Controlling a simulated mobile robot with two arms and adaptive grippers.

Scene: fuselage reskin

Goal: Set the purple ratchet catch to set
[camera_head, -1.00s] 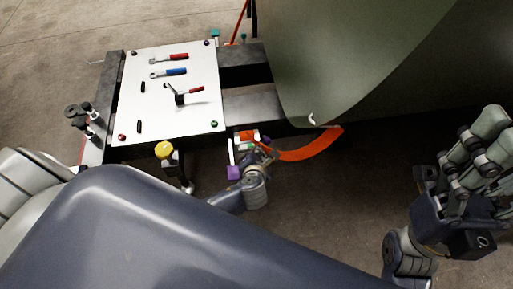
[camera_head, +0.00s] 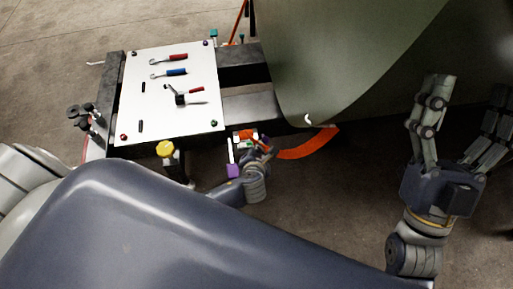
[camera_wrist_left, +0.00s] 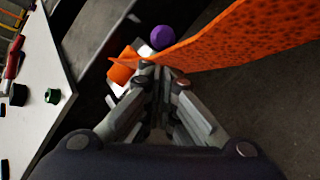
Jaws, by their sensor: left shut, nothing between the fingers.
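The purple ratchet catch (camera_head: 233,170) shows as a small purple block at the lower end of a white piece beside the bench's right side. In the left wrist view a round purple knob (camera_wrist_left: 163,37) stands just beyond my fingertips; I cannot tell its setting. My left gripper (camera_head: 262,152) is shut and empty beside the white and orange ratchet parts (camera_head: 247,134). In the left wrist view its fingertips (camera_wrist_left: 160,68) are close to the orange block (camera_wrist_left: 121,73) and the orange strap (camera_wrist_left: 230,38). My right gripper (camera_head: 465,115) is open, far to the right, away from the ratchet.
A white board (camera_head: 190,115) with a red-handled tool (camera_head: 178,57), a blue-handled tool (camera_head: 176,72) and other small parts lies on the dark bench (camera_head: 248,108). A large green curved panel (camera_head: 340,60) hangs at the right. A yellow knob (camera_head: 165,148) stands near my left arm.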

